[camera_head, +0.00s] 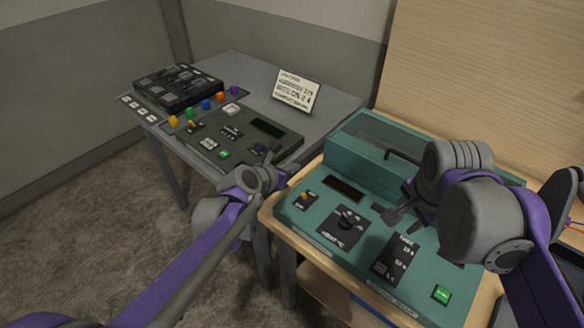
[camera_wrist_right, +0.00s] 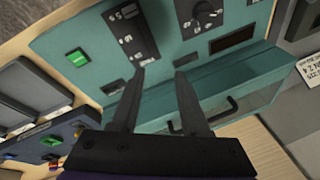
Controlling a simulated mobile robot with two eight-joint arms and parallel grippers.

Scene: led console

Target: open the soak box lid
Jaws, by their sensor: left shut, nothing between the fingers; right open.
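The teal soak box (camera_head: 322,230) stands on the wooden table at the right. Its see-through lid (camera_head: 372,138) lies at the back and looks closed, with a dark bar handle (camera_head: 402,157) at its front edge. The right wrist view also shows the lid (camera_wrist_right: 205,92) and its handle (camera_wrist_right: 228,108). My right gripper (camera_head: 392,214) is open and empty above the box's panel, in front of the lid; its fingers (camera_wrist_right: 160,74) are apart from the handle. My arm hides the lid's right part. My left gripper (camera_head: 285,165) is shut and empty near the grey console.
A grey console (camera_head: 215,135) with coloured knobs and a black switch unit (camera_head: 178,86) stand on the grey table at the left. A white sign (camera_head: 296,91) stands behind. The soak box panel has knobs, a display (camera_head: 343,188) and a green button (camera_head: 441,294). A wooden board rises behind it.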

